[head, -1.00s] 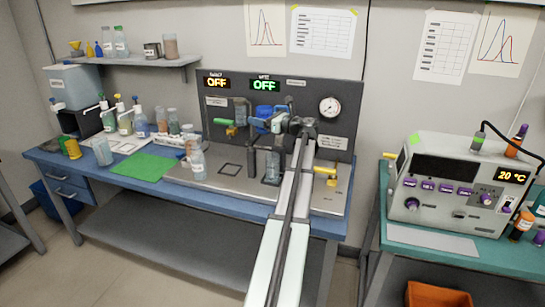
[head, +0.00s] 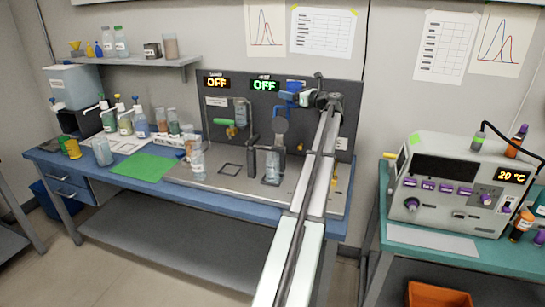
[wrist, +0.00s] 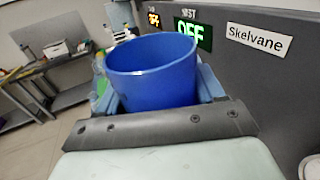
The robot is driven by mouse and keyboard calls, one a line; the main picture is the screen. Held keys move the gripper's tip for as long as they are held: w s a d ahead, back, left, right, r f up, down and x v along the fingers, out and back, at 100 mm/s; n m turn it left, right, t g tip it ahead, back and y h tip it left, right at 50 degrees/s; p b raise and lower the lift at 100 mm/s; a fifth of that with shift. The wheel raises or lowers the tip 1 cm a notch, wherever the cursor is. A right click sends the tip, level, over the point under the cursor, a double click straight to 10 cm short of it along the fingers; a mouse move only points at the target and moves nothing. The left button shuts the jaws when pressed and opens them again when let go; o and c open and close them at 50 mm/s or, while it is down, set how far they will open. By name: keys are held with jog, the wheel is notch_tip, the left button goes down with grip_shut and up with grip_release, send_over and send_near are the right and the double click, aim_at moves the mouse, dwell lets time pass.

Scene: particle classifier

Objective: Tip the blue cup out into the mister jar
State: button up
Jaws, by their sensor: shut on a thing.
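The blue cup (head: 295,87) is held in front of the back panel, near the right end of the lit OFF signs. In the wrist view the blue cup (wrist: 152,78) is between my fingers, rim up and roughly upright; its bottom inside cannot be seen. My gripper (head: 292,98) is shut on it. A clear jar (head: 272,172) stands on the grey bench plate below and left of the cup, apart from it. It looks like the mister jar, but its label cannot be read.
Another clear jar (head: 241,112) is at the panel beside a green-handled valve (head: 224,122). A bottle (head: 197,163) stands left on the plate, near a green mat (head: 145,166). My arm covers the plate's right part.

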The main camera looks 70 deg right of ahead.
jog(key=shift+a, duration=0.15)
jog(key=shift+w+a+r+n, duration=0.2)
jog(key=shift+a+r+n, duration=0.15)
jog(key=shift+n, duration=0.65)
jog(key=shift+w+a+f+n+g, duration=0.2)
jog(key=shift+w+a+f+n, duration=0.15)
jog(key=shift+a+f+n, duration=0.55)
jog(key=shift+w+a+f+n+g, duration=0.25)
jog(key=shift+w+a+n, duration=0.15)
jog(key=shift+n, duration=0.9)
jog(key=shift+a+f+n, duration=0.1)
jog(key=shift+a+n, duration=0.05)
jog(key=shift+n, duration=0.15)
jog(key=shift+w+a+f+n, duration=0.15)
jog(key=shift+f+n, duration=0.25)
jog(key=shift+n, duration=0.4)
jog(key=shift+r+n+g+p, duration=0.3)
jog(key=shift+r+n, duration=0.1)
jog(key=shift+n, duration=0.4)
jog(key=shift+f+n+h, duration=0.3)
jog(key=shift+f+n, duration=0.05)
jog(key=shift+n, duration=0.45)
jog(key=shift+r+n, duration=0.35)
jog(key=shift+n, duration=0.25)
dwell(1.4)
